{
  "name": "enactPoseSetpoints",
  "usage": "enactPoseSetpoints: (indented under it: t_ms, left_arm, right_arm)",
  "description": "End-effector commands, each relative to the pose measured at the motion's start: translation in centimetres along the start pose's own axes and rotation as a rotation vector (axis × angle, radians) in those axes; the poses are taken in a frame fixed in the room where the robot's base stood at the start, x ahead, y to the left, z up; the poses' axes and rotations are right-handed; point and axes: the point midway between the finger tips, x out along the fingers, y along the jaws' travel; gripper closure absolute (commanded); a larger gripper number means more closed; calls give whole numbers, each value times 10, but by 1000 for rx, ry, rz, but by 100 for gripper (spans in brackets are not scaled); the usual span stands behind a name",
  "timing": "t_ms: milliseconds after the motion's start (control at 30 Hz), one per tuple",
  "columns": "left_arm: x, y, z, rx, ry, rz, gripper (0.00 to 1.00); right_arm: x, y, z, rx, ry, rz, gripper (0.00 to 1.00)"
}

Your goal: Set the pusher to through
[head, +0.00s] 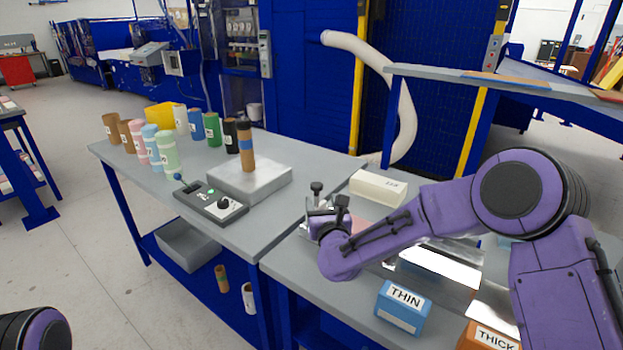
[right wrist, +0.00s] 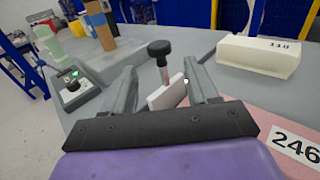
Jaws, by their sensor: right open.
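A black round knob on a metal stem, with a white plate at its foot, looks like the pusher (right wrist: 160,48). In the right wrist view it stands upright between the two grey fingers of my right gripper (right wrist: 163,85), which is open. I see no clear contact of the fingers with the stem. In the head view the knob (head: 316,187) shows just beyond my right gripper (head: 322,210), near the left edge of the right-hand bench. Its base and any position markings are hidden by my gripper and arm. My left gripper is out of view.
A cream block (head: 378,187) lies behind my right gripper. A blue THIN box (head: 402,307) and an orange THICK box (head: 488,337) stand at the front. A control box (head: 211,203) and several coloured tubes occupy the left bench. A pink sheet marked 246 (right wrist: 280,130) lies at right.

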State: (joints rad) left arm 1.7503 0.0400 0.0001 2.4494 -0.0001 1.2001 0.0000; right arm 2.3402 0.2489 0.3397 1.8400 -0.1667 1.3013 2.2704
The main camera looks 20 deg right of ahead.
Motion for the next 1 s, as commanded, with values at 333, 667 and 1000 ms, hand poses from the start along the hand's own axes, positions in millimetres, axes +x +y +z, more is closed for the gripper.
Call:
enactPoseSetpoints:
  t_ms: [333, 667, 1000]
  left_arm:
    - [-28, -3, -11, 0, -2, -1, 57]
    - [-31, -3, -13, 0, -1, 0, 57]
    - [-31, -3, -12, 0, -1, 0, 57]
  right_arm:
    - [77, 3, 1, -3, 3, 3, 41]
    - [100, 0, -3, -2, 5, -1, 41]
    - [100, 0, -4, -3, 5, 0, 100]
